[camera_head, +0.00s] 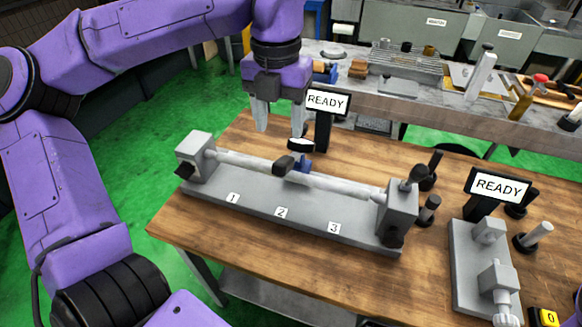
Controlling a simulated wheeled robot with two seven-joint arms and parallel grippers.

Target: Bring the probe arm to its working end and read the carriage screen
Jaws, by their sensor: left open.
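The grinder fixture has a long grey base (262,207) marked 1, 2 and 3, with a pale round bar (244,161) held between two end blocks. A carriage with a blue part (304,164) stands at the bar's middle, near mark 2. A dark knob-like piece (283,165), possibly the probe arm's end, lies across the bar there. A screen (328,102) on a black post behind the fixture reads READY. My left gripper (279,131) is open and empty, fingers down, above and behind the bar; its right finger is close to a black-and-white piece (300,145) over the carriage.
A second grey fixture (477,262) stands at the right with its own READY screen (498,187). Dark upright pieces (429,209) stand between the fixtures. The wooden table (205,223) is bare in front. A cluttered bench (450,97) stands behind.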

